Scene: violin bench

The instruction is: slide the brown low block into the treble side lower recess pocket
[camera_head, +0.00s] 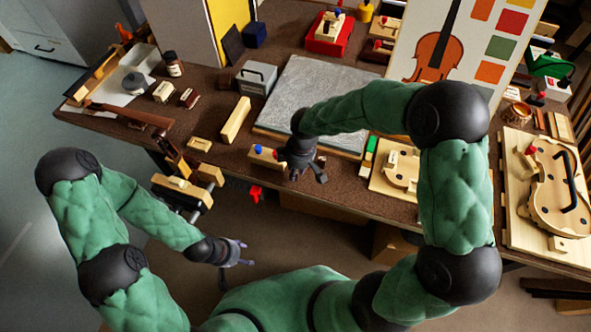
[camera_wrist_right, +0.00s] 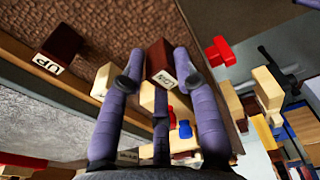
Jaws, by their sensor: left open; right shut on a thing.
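My right gripper (camera_head: 303,172) is over the front edge of the bench, beside a light wood piece (camera_head: 264,161) with a red and a blue knob. In the right wrist view its purple fingers (camera_wrist_right: 158,72) are closed on the brown low block (camera_wrist_right: 160,60), whose pale label is partly covered. The wood piece (camera_wrist_right: 180,146) with the knobs shows behind the fingers. A second brown block marked UP (camera_wrist_right: 62,45) lies apart on the bench. My left gripper (camera_head: 238,255) is open and empty, low in front of the bench. I cannot make out the treble side lower recess pocket.
A grey slab (camera_head: 310,95) lies behind the right gripper. A wooden violin-shaped fixture (camera_head: 398,172) is right of it, partly behind my arm. A larger violin body on a board (camera_head: 555,195) stands far right. A long wood bar (camera_head: 235,120) lies left.

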